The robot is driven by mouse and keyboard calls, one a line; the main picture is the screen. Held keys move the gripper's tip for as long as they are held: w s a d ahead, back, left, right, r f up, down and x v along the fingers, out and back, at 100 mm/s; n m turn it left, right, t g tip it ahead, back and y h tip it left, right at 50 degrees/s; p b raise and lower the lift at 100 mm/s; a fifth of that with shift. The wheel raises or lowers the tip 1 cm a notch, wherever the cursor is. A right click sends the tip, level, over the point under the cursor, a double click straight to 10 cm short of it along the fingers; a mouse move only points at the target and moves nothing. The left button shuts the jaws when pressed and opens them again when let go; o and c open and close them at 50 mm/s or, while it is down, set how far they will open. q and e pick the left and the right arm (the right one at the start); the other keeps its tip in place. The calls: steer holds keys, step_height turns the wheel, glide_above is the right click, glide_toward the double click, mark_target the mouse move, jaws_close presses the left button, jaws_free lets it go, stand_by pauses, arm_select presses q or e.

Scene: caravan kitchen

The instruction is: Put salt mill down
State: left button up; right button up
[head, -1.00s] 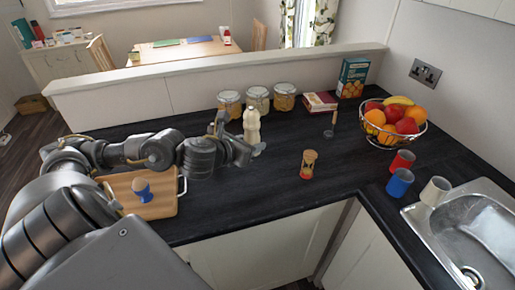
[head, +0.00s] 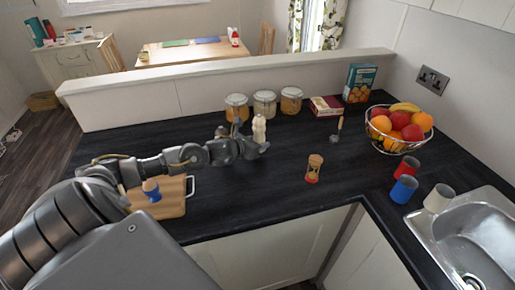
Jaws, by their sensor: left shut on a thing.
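The cream-white salt mill (head: 259,129) is upright on the back part of the dark worktop (head: 230,185), just in front of the glass jars. My left gripper (head: 251,144) is at the mill, shut on it, with one finger to its left and one at its lower right. The gripper hides the mill's lower part, so I cannot tell whether its base touches the worktop. My right gripper is not in view.
Several lidded jars (head: 264,104) stand behind the mill. An hourglass (head: 314,168) is to the right. A board (head: 173,207) with a blue cup (head: 152,193) lies left. Fruit basket (head: 399,128), cups (head: 403,189) and sink (head: 480,238) are right. The worktop's middle is clear.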

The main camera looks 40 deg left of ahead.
arm_select(q)
steer(key=shift+w+a+f, duration=0.15)
steer(key=shift+a+f, duration=0.05)
steer(key=shift+f, duration=0.05)
step_height(320, 180, down, 2)
steer(key=shift+f+p, duration=0.1)
steer(key=shift+p, duration=0.75)
steer(key=shift+f, duration=0.45)
steer(key=shift+f, duration=0.1)
steer(key=shift+f+b, duration=0.15)
steer(key=shift+b, duration=0.15)
steer(key=o, duration=0.9)
steer(key=shift+o, duration=0.2)
